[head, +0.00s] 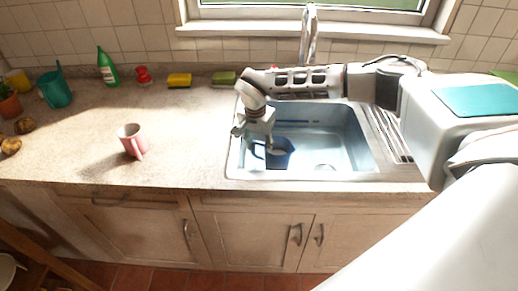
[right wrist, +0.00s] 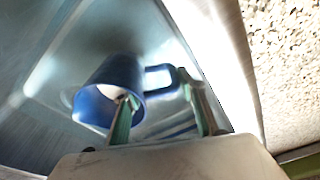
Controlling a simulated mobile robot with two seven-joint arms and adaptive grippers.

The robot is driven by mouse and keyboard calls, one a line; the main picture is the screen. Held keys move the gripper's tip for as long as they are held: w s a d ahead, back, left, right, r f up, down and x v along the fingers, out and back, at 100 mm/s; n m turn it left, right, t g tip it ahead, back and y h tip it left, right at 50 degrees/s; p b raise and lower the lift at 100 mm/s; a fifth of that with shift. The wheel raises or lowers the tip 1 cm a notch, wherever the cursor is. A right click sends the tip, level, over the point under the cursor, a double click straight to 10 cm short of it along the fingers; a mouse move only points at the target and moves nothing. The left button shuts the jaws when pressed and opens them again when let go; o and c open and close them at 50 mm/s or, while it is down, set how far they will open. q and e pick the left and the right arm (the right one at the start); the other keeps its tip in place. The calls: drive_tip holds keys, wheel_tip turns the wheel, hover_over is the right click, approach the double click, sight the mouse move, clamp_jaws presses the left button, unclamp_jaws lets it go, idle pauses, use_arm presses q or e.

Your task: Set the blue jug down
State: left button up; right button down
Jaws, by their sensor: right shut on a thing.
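The blue jug (head: 279,155) is inside the basin of the sink (head: 337,121), toward its left front corner. My right gripper (head: 264,143) reaches down into the basin from above and is shut on the jug. In the right wrist view, the blue jug (right wrist: 104,92) shows its open mouth and its handle, with the fingers of my right gripper (right wrist: 156,88) at the rim and handle side. I cannot tell whether the jug's base touches the sink floor. My left gripper is not in view.
A pink mug (head: 131,139) stands on the counter (head: 185,140) left of the sink. A tap (head: 308,35) rises behind the basin.

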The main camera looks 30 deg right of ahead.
drive_tip(key=shift+f, duration=0.6)
drive_tip(key=c, duration=1.5)
unclamp_jaws()
drive_tip(key=shift+f, duration=0.2)
drive_tip(key=r, duration=0.4)
drive_tip(key=s+a+r, duration=0.1)
drive_tip(key=r, duration=0.7)
drive_tip(key=shift+s+a+r, duration=0.1)
drive_tip(key=shift+s+a, duration=0.05)
drive_tip(key=shift+a, duration=0.1)
